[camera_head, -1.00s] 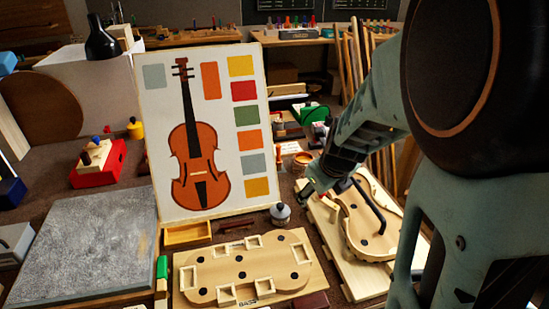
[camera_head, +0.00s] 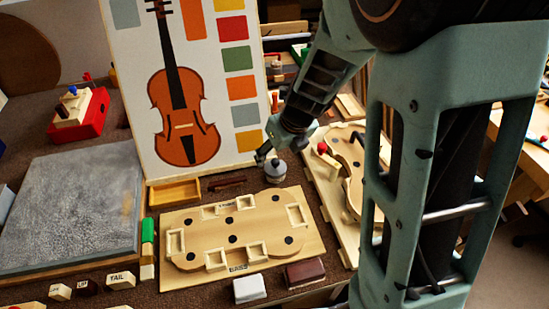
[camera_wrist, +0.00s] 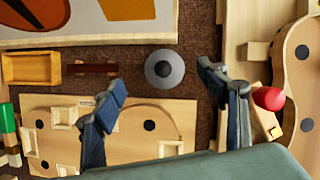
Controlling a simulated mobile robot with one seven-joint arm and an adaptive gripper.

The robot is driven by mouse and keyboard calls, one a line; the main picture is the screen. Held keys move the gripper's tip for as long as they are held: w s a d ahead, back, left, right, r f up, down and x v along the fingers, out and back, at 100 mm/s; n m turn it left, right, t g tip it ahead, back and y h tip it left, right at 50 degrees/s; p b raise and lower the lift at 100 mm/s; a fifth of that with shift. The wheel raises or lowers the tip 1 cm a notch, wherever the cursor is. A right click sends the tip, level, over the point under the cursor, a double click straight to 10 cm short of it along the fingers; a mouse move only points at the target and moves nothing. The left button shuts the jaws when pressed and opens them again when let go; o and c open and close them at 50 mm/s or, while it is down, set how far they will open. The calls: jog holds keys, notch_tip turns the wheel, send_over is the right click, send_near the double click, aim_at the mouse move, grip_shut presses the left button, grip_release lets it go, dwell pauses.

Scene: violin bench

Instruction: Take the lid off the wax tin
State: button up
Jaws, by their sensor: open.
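The wax tin (camera_head: 274,179) is a small round pale tin standing on the brown bench, just behind the board with the violin outline. Its grey lid (camera_wrist: 153,79) with a black knob is on it, seen from above in the wrist view. My gripper (camera_head: 266,157) is above and close to the tin in the head view. In the wrist view my gripper (camera_wrist: 163,79) has its two blue-grey fingers spread wide, with the lid between and just beyond the tips. Nothing is held.
The violin poster (camera_head: 130,100) stands close behind. A wooden tray (camera_head: 174,193) and a dark stick (camera_head: 226,184) lie left of the tin. The outline board (camera_head: 200,273) is in front. A violin form with a red knob (camera_wrist: 269,98) stands right.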

aim_at(276, 160)
jog(key=x, duration=0.1)
jog(key=b+x, duration=0.1)
jog(key=x, duration=0.1)
jog(key=b+x, duration=0.1)
jog(key=x, duration=0.1)
jog(key=shift+s+d, duration=0.1)
jog(key=shift+d, duration=0.2)
jog(key=shift+a+f+b, duration=0.1)
jog(key=shift+f+b, duration=0.2)
jog(key=shift+f, duration=0.05)
jog(key=shift+c, duration=0.4)
jog(key=c, duration=1)
jog(key=shift+o, duration=0.2)
jog(key=shift+r, duration=0.25)
